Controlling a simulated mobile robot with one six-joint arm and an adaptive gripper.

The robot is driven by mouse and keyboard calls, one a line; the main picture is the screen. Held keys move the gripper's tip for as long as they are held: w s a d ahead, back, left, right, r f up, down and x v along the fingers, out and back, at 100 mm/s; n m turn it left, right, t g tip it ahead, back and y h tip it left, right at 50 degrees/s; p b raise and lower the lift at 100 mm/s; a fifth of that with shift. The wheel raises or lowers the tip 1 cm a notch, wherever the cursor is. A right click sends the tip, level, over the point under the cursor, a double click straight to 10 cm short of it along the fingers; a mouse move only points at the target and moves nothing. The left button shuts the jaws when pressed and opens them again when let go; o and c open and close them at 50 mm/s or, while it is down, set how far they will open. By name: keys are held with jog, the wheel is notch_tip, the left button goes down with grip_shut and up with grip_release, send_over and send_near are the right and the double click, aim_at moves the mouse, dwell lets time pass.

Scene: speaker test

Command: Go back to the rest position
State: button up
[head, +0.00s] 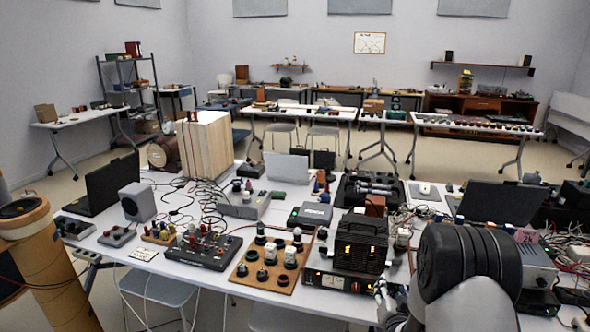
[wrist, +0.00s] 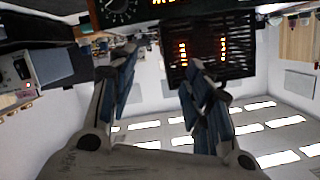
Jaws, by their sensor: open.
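My gripper (wrist: 160,62) is open in the wrist view, with its two blue-padded fingers apart and nothing between them. The wrist view is upside down, with ceiling lights at its bottom. A black slatted box with glowing orange lights (wrist: 222,45) shows just beyond the right finger; I cannot tell the gap. In the head view the same box (head: 360,243) stands on the front table, on a flat unit with an orange display (head: 335,282). A small part of my gripper (head: 387,300) shows beside that unit, mostly hidden by my dark arm joint.
The white front table (head: 110,240) is crowded with a laptop (head: 105,185), a tall wooden speaker (head: 205,147), a board of knobs (head: 270,262) and cables. A grey instrument (head: 535,265) stands right of my arm. More tables stand behind, with open floor between.

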jog(key=s+a+r+n+g+y, duration=0.1)
jog(key=s+a+r+n+g, duration=0.1)
jog(key=s+a+r, duration=0.45)
jog(key=s+a+r+n+g+y, duration=0.15)
jog(key=s+r, duration=0.25)
jog(key=r, duration=0.6)
jog(key=s+a+r+n+g, duration=0.1)
jog(key=s+a+r+g, duration=0.1)
jog(key=s, duration=1.2)
jog(key=s+a+r+n+g, duration=0.2)
jog(key=s+a+g, duration=0.1)
jog(key=s, duration=1.1)
jog(key=shift+s+a+g, duration=0.3)
jog(key=shift+s+g, duration=0.05)
jog(key=shift+g, duration=0.3)
jog(key=shift+r+n+y, duration=0.1)
jog(key=shift+n+y, duration=0.15)
